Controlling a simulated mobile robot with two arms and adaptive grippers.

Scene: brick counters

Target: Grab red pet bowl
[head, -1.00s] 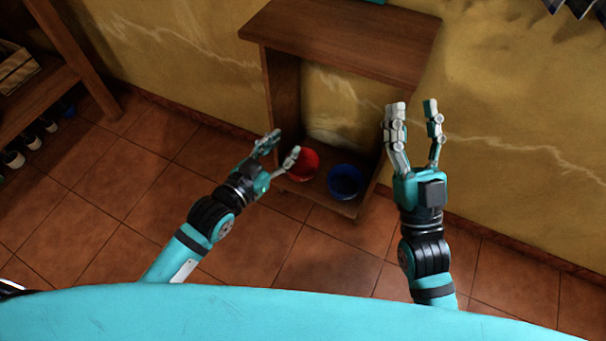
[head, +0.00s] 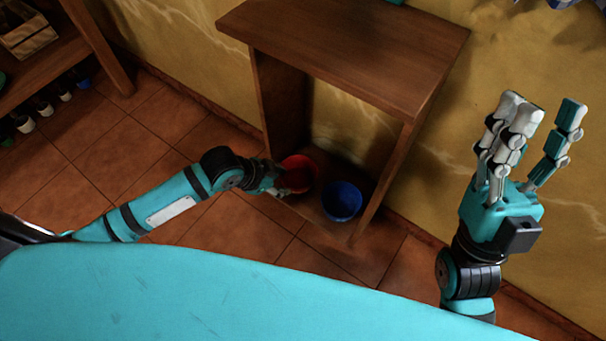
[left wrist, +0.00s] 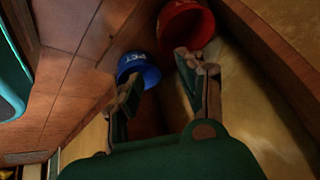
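The red pet bowl (head: 300,174) stands on the low shelf of a wooden unit, beside the blue pet bowl (head: 342,201). My left gripper (head: 273,176) is at the red bowl's left side and partly overlaps its rim in the head view. In the left wrist view, the gripper's fingers (left wrist: 158,74) are spread apart with nothing held between them. There the red bowl (left wrist: 186,26) lies beyond the right finger's tip, and the blue bowl (left wrist: 139,69) is behind the left finger. Whether a finger touches the red bowl I cannot tell. My right gripper (head: 543,112) is raised, open and empty.
The wooden unit has a top board (head: 345,50) above the bowls and side panels (head: 283,110) close to my left gripper. A yellow wall (head: 520,60) is behind. Another wooden shelf (head: 85,45) stands at the far left. Tiled floor (head: 230,225) in front is clear.

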